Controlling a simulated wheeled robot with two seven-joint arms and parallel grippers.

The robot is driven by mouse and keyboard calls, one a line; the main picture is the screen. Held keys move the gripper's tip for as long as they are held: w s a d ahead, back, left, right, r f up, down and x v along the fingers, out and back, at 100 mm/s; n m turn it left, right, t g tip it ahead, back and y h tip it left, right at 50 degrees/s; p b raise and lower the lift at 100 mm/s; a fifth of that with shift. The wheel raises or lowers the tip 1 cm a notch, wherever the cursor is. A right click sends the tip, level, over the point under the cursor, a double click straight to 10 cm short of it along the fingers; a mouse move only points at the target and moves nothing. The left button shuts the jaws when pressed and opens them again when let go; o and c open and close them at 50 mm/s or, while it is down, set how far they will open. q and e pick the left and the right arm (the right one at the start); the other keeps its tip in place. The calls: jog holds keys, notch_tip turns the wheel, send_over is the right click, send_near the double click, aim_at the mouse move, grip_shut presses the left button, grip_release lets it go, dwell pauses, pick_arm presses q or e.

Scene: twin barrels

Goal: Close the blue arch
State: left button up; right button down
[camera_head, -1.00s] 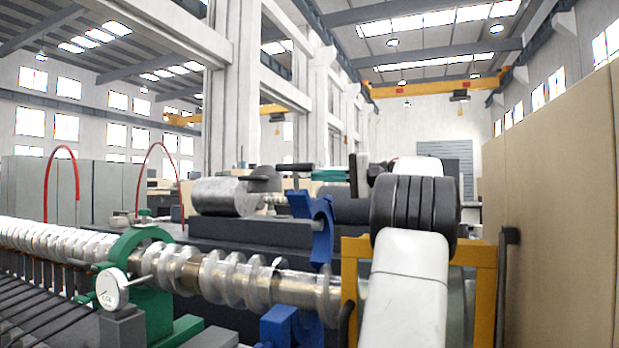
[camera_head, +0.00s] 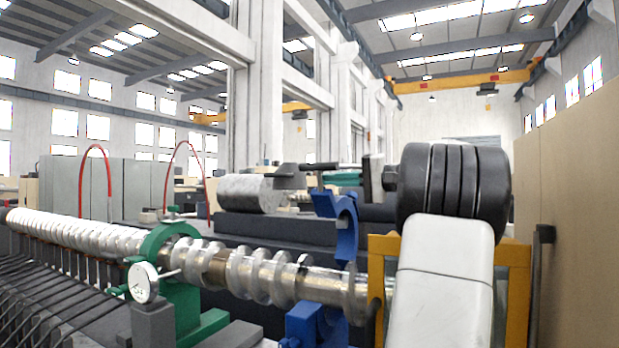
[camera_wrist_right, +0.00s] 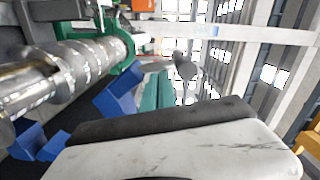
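The blue arch (camera_head: 346,228) stands swung up, its curved inner side facing left, above and behind the metal screw shaft (camera_head: 270,278). Its blue base (camera_head: 305,325) sits under the shaft. In the right wrist view the blue arch (camera_wrist_right: 118,92) shows left of centre beside the shaft. My right gripper (camera_head: 338,177) is at the top of the arch, reaching left from my black wrist. Teal finger-like parts show in the right wrist view (camera_wrist_right: 155,92); their gap is unclear, and so is any contact with the arch. My left gripper is not in view.
A closed green arch (camera_head: 172,250) with a dial gauge (camera_head: 144,282) stands around the shaft to the left. A yellow frame (camera_head: 378,275) is close by my right arm. A tan panel (camera_head: 575,230) borders the right side. A grey cylinder (camera_head: 246,192) is behind.

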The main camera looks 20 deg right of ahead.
jog(key=s+a+f+n, duration=0.1)
jog(key=s+a+f, duration=0.1)
jog(key=s+a+f+n, duration=0.1)
jog(key=s+a+f, duration=0.1)
jog(key=shift+a+f+n, duration=0.3)
jog(key=shift+f, duration=0.05)
jog(key=n+g+h, duration=0.1)
jog(key=n+g, duration=0.1)
jog(key=n, duration=0.6)
send_near(318, 171)
jog(key=s+a+r, duration=0.1)
jog(key=s+r, duration=0.1)
jog(key=s, duration=0.1)
jog(key=w+a+f, duration=0.1)
jog(key=w+a, duration=0.1)
jog(key=w+a+f, duration=0.1)
jog(key=a, duration=0.2)
jog(key=w+a+f, duration=0.2)
jog(key=a, duration=0.1)
jog(key=shift+w+f, duration=0.1)
jog(key=shift+w, duration=0.3)
jog(key=shift+s+a+f, duration=0.2)
jog(key=shift+a+f, duration=0.05)
jog(key=shift+f, duration=0.5)
